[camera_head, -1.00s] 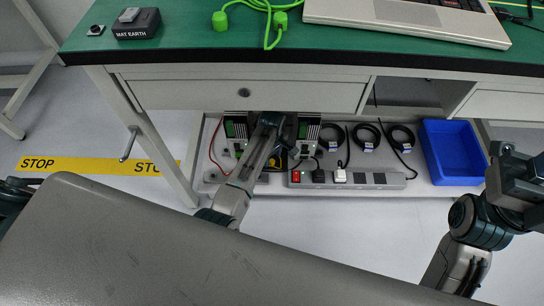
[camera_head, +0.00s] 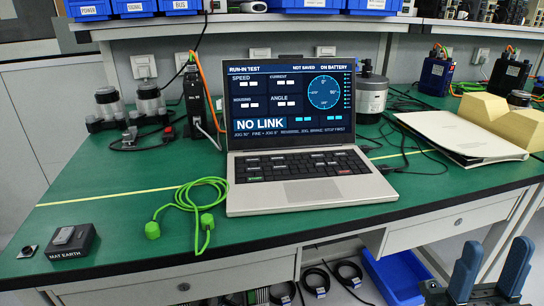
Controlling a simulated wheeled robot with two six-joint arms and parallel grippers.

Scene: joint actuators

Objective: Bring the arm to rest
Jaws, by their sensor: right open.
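My right gripper (camera_head: 494,256) shows at the bottom right of the head view. Its two blue fingers point up and stand apart, with nothing between them. It is in front of the workbench's front edge, low at the right. My left gripper and arm are not in view.
The green workbench (camera_head: 120,190) carries an open laptop (camera_head: 300,180) reading NO LINK, a green cable (camera_head: 190,207), a MAT EARTH box (camera_head: 70,243), a white folder (camera_head: 460,140) and several motor-like units at the back. A blue bin (camera_head: 395,275) sits below.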

